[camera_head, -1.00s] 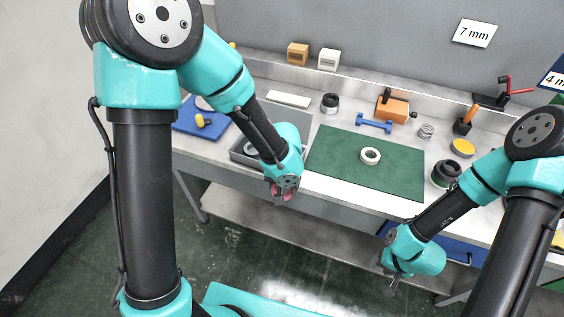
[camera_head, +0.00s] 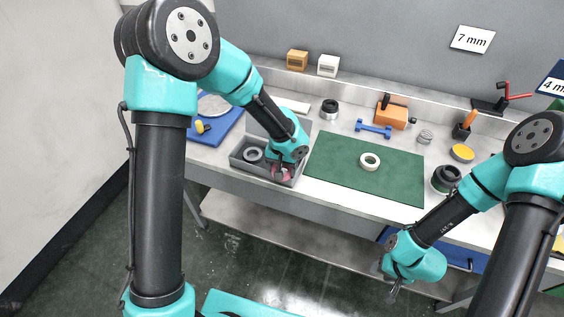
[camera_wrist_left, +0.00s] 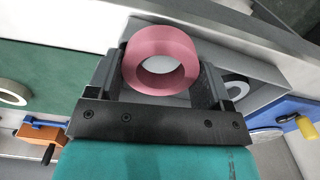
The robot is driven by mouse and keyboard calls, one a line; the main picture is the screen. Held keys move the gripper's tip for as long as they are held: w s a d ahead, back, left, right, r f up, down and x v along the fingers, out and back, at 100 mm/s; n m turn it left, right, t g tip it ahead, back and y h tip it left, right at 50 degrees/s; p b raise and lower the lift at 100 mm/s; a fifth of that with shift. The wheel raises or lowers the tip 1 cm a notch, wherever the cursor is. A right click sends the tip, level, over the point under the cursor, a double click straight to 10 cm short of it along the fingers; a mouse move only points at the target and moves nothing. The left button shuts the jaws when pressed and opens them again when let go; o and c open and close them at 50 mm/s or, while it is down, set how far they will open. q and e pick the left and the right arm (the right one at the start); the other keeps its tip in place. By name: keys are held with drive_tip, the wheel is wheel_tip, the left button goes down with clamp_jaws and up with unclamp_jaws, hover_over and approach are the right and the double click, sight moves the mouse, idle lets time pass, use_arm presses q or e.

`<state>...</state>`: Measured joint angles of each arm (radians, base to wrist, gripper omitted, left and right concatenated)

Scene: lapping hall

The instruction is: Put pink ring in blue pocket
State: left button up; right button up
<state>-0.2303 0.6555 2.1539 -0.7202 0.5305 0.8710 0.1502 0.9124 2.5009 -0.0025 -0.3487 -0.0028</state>
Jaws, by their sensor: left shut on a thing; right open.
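My left gripper (camera_head: 281,171) is shut on the pink ring (camera_head: 285,175), over the right part of the grey tray. In the left wrist view the pink ring (camera_wrist_left: 136,66) sits between the two fingers of the left gripper (camera_wrist_left: 160,78), its hole facing the camera. In the head view the gripper hides much of it. I cannot make out a blue pocket; a blue board (camera_head: 228,124) lies to the left of the tray. My right gripper (camera_head: 394,289) is open and empty, low in front of the bench.
The grey tray (camera_head: 240,170) holds a grey ring (camera_head: 254,154). A green mat (camera_head: 400,190) with a white ring (camera_head: 369,162) lies right of the tray. A blue dumbbell-shaped piece (camera_head: 374,129), an orange block (camera_head: 392,114) and a black cup (camera_head: 446,180) stand nearby. The mat's left part is clear.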

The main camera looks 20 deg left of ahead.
use_arm(q)
drive_tip(key=w, duration=0.2)
drive_tip(key=w+a, duration=0.1)
drive_tip(key=w, duration=0.1)
drive_tip(key=shift+w+a+f, duration=0.15)
drive_tip(key=shift+w+f, duration=0.05)
drive_tip(key=shift+w, duration=0.15)
drive_tip(key=shift+w+a, duration=0.15)
drive_tip(key=shift+w, duration=0.25)
wheel_tip(320, 180, down, 3)
drive_tip(key=shift+f, duration=0.35)
drive_tip(key=shift+f, duration=0.1)
